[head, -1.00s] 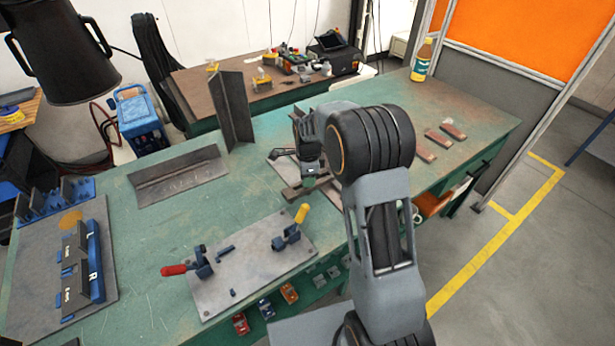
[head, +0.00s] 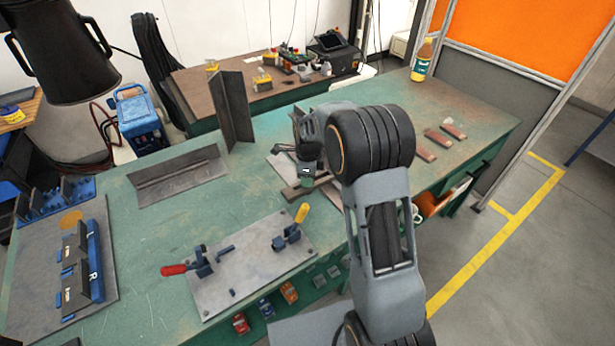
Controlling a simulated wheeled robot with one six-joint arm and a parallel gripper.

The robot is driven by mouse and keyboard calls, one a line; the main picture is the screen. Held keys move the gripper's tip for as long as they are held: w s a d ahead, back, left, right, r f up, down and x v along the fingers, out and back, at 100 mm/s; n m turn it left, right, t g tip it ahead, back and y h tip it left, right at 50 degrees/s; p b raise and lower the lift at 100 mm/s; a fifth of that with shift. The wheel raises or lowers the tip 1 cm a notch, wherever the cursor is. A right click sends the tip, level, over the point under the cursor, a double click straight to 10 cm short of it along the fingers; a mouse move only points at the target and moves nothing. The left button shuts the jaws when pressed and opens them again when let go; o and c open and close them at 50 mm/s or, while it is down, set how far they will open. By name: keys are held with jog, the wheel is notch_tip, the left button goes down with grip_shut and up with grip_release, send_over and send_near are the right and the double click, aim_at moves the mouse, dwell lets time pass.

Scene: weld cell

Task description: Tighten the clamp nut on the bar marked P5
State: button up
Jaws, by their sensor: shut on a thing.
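My gripper (head: 306,179) is low over the far-middle part of the green bench, partly hidden by my own arm. It is shut at a dark brown bar (head: 291,194) that lies across a grey plate (head: 279,163). The clamp nut is hidden between the jaws. A small green patch shows at the fingertips. No P5 mark can be read on the bar from here.
The nearer fixture plate (head: 245,270) carries a red-handled clamp (head: 185,269) and a yellow-handled clamp (head: 292,229). A tall angle steel (head: 235,112) stands behind. Several brown bars (head: 438,139) and a bottle (head: 422,60) are at the right.

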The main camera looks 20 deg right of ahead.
jog(key=o, duration=0.9)
jog(key=shift+o, duration=0.2)
jog(key=shift+r, duration=0.1)
notch_tip(320, 180, up, 14)
jog(key=shift+f, duration=0.2)
